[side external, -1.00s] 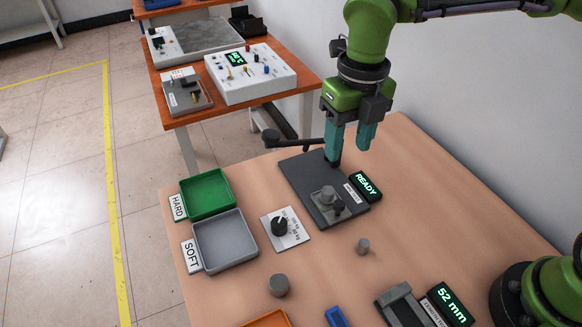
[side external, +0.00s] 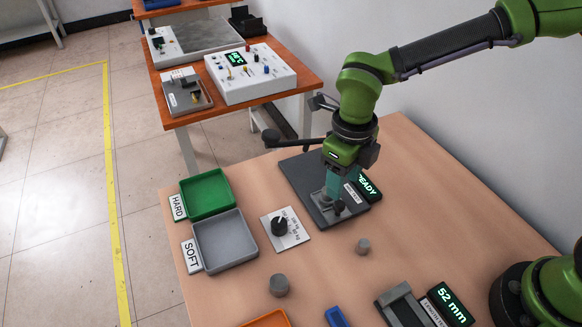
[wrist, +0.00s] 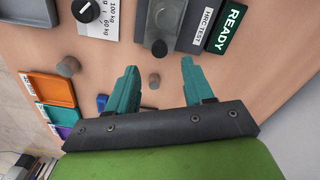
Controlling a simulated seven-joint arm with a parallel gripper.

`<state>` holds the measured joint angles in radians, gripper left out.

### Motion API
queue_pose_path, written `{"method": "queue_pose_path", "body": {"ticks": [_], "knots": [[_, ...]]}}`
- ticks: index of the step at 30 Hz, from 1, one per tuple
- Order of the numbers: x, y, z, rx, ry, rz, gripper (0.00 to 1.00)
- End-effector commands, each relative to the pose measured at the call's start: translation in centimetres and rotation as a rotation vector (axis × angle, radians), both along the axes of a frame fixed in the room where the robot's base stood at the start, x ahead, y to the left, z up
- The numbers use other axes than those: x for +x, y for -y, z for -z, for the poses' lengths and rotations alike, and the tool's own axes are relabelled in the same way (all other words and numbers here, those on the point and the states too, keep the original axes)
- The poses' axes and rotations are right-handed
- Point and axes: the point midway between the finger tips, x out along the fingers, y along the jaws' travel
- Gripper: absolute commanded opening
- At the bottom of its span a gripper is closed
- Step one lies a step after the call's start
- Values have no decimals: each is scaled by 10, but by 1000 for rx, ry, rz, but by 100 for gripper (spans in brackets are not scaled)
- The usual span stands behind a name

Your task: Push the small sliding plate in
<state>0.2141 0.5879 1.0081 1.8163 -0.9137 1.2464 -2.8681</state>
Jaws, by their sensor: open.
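The small sliding plate (side external: 322,207) is light grey and lies on the dark tester base (side external: 297,171). A dark round knob (side external: 339,207) sits at its near end; the knob also shows in the wrist view (wrist: 159,47). My gripper (side external: 337,193) is low over the base beside the knob and covers part of the plate in the side view. In the wrist view my gripper (wrist: 160,65) is open, with its teal fingers apart and the knob just beyond the gap. I cannot tell whether a finger touches the plate or knob.
The READY display (side external: 369,187) stands right of the base. A dial panel (side external: 285,230) and the green tray (side external: 207,194) and grey tray (side external: 225,241) are to the left. Loose grey cylinders (side external: 363,245) (side external: 279,285) stand nearer. A dark lever (side external: 285,141) sticks out behind.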

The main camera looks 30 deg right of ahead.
Motion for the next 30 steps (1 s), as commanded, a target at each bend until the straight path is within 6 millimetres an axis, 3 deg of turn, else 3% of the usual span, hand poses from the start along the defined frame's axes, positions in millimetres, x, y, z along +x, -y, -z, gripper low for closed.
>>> {"method": "queue_pose_path", "body": {"ticks": [3,9,22,30], "knots": [[-1,0,26,0,-5,-3,52],[-1,-1,54,1,-3,-2,52],[0,0,64,1,0,0,52],[0,0,64,1,0,0,12]]}}
